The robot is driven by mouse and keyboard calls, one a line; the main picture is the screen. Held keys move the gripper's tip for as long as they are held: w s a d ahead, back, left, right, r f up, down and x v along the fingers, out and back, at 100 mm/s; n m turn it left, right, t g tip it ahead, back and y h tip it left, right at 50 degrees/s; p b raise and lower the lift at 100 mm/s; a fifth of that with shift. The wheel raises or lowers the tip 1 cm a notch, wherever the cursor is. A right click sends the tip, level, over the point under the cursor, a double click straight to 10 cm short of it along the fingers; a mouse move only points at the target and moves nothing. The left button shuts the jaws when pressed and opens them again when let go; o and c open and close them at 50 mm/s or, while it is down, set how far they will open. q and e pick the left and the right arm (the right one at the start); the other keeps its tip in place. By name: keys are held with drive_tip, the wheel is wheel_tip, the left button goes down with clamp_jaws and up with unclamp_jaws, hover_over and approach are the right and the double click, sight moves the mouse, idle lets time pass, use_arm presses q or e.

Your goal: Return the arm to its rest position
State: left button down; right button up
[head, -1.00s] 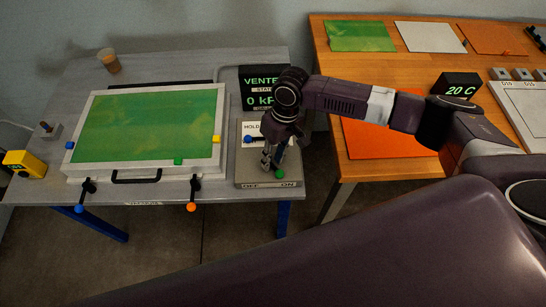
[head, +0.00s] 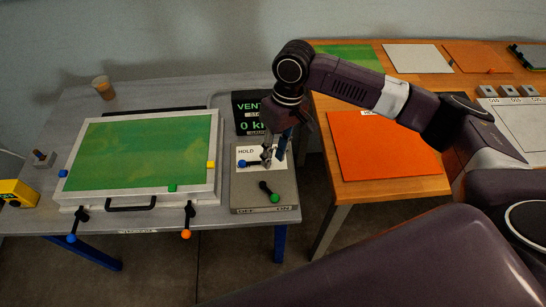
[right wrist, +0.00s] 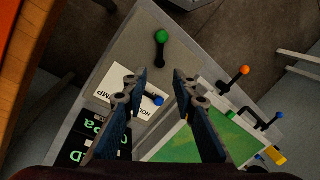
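My right gripper (head: 273,155) hangs above the grey control panel (head: 248,204) on the left table. In the right wrist view its two fingers (right wrist: 160,80) stand apart with nothing between them. The panel carries a lever with a green knob (head: 275,198), which also shows in the right wrist view (right wrist: 161,36), apart from the fingers. A lever with a blue knob (head: 242,164) is on the white HOLD label; it shows close to one finger in the right wrist view (right wrist: 158,100), where contact cannot be told. My left gripper is not in view.
A framed green tray (head: 214,130) with a black handle and orange and blue knobs lies left of the panel. A black display (head: 250,105) stands behind it. A wooden table (head: 400,190) with an orange sheet (head: 385,150) is at right. A cup (head: 104,88) stands far left.

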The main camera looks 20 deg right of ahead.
idle(0.3)
drive_tip(key=s+a+f+n+t+y, duration=0.25)
drive_tip(key=s+a+f, duration=0.45)
drive_tip(key=s+a, duration=0.35)
drive_tip(key=s+d+f+m+t+h, duration=0.1)
drive_tip(key=s+d+f+m+h, duration=0.1)
drive_tip(key=s+d, duration=0.4)
drive_tip(key=s+d+f+m+t+h, duration=0.1)
drive_tip(key=s+d+m+h, duration=0.2)
drive_tip(key=d, duration=0.6)
drive_tip(key=s+f+g+b, duration=0.1)
drive_tip(key=s+f+g, duration=0.15)
drive_tip(key=f, duration=2.45)
drive_tip(key=s+d+f, duration=0.2)
drive_tip(key=s+f, duration=1.4)
drive_tip(key=s, duration=0.1)
drive_tip(key=shift+s+d+f+n+b, duration=0.25)
drive_tip(key=shift+s+f+n+b, duration=0.1)
drive_tip(key=shift+n+b, duration=0.1)
drive_tip(key=shift+y, duration=0.25)
